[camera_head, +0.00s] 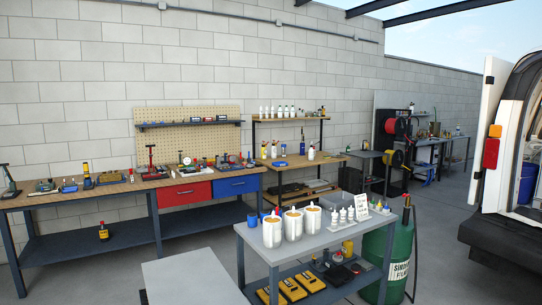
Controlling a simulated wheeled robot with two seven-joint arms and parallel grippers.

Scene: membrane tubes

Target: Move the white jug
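Several white containers stand on a grey-topped table in front of me. The largest are three upright white jugs: the left one (271,232), the middle one (292,225) and the right one (312,220). They stand close together near the table's left half, with tan or orange tops. I cannot tell which of them is the task's white jug. Neither of my grippers is in view, and nothing is seen touching the jugs.
The grey table (340,241) also holds small white bottles (351,214), a sign and a blue cup (252,220). Yellow cases (292,289) lie on its lower shelf. A green drum (388,255) stands at its right. A long workbench (120,190) lines the wall; open floor lies between.

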